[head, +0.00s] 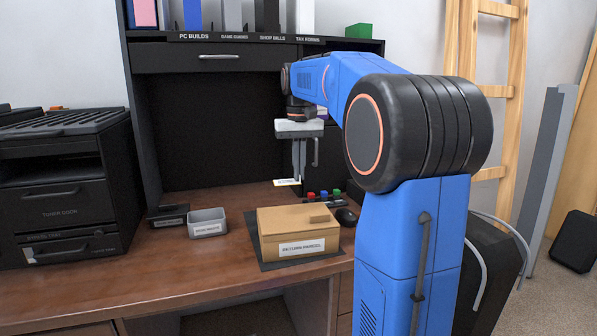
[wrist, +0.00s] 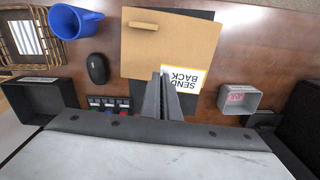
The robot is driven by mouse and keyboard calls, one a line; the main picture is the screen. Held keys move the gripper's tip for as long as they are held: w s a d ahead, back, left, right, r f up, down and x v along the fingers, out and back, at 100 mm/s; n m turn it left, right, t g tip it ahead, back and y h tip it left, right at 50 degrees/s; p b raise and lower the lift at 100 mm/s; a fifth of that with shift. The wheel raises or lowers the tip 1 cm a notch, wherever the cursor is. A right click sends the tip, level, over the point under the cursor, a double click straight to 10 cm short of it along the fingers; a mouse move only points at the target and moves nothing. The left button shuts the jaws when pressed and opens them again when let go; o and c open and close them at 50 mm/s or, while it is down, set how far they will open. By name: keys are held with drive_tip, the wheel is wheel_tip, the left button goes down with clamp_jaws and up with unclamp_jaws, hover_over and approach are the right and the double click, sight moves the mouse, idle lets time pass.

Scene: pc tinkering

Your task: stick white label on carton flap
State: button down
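The white label (head: 286,182) has a yellow edge. It hangs at the tips of my gripper (head: 299,181) in the head view, above the desk and behind the carton. In the wrist view the label (wrist: 190,80) reads "SEND BACK", and my gripper (wrist: 166,76) has its fingers close together on its edge. The brown carton (head: 280,221) sits on a dark mat, with a "RETURN PARCEL" label (head: 302,247) on its front. In the wrist view the carton's top (wrist: 180,40) lies beyond the fingers, partly covered by the held label. I cannot make out flap edges clearly.
A grey tray (head: 207,222) stands left of the carton. A black mouse (head: 346,217) is close to its right. Small coloured pieces (head: 323,195) lie behind it. The desk front left (head: 150,285) is clear.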

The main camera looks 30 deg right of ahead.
approach(299, 212)
drive_tip(key=shift+w+f, duration=0.1)
drive_tip(key=shift+f, duration=2.6)
drive_tip(key=shift+f, duration=0.45)
drive_tip(key=c, duration=1.9)
unclamp_jaws()
drive_tip(key=shift+c, duration=0.2)
wheel_tip(299, 212, up, 17)
drive_tip(key=shift+r, duration=0.2)
drive_tip(key=shift+a, duration=0.1)
